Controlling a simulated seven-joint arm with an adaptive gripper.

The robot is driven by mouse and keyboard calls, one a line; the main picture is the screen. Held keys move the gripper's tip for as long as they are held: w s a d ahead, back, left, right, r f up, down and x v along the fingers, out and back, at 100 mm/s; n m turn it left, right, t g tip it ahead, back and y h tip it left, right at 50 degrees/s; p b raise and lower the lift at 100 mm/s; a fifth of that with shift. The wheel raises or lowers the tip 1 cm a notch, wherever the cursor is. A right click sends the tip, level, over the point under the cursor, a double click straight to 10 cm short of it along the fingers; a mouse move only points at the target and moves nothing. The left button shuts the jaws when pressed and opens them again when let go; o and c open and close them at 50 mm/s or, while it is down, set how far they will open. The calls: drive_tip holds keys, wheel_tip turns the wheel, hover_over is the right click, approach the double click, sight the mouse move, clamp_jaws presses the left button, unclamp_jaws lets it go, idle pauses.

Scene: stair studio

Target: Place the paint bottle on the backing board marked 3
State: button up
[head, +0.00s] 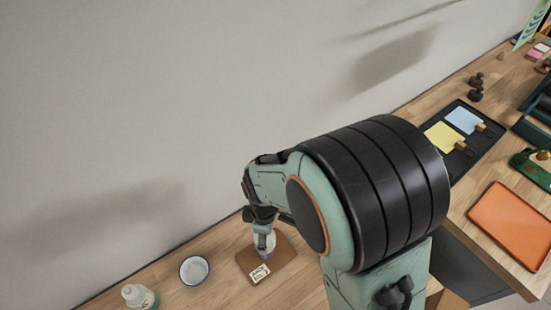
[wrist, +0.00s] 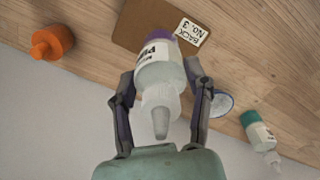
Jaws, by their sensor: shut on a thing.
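The paint bottle (wrist: 158,68) is white with a purple base, a printed label and a pale nozzle toward the wrist camera. My gripper (wrist: 160,82) is shut on its sides. In the head view, the bottle (head: 267,247) is partly hidden by my gripper (head: 262,228) and appears upright over the board. The brown backing board (wrist: 130,28) carries a white label (wrist: 191,32) reading "BACK No. 3". The board also shows in the head view (head: 284,262). I cannot tell whether the bottle's base touches it.
A white, blue-rimmed bowl (head: 194,270) stands left of the board. The wrist view shows an orange object (wrist: 52,42). An orange tray (head: 512,225) and a black tray (head: 478,150) lie at right. A wall rises behind.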

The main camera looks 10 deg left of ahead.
drive_tip(key=shift+f, duration=1.6)
drive_tip(key=shift+f, duration=0.15)
drive_tip(key=o, duration=1.2)
drive_tip(key=shift+o, duration=0.2)
wheel_tip(320, 180, up, 12)
drive_tip(key=shift+f, duration=0.2)
drive_tip(key=shift+d+r, duration=0.1)
drive_tip(key=shift+r, duration=0.3)
drive_tip(key=s+d+r+m, duration=0.2)
drive_tip(key=s+d+m, duration=0.4)
drive_tip(key=d+m, duration=0.1)
drive_tip(key=s+d+r+m, duration=0.3)
drive_tip(key=s+d+m, duration=0.3)
drive_tip(key=d+m, duration=0.2)
drive_tip(key=shift+m+y, duration=0.4)
drive_tip(key=shift+m, duration=0.5)
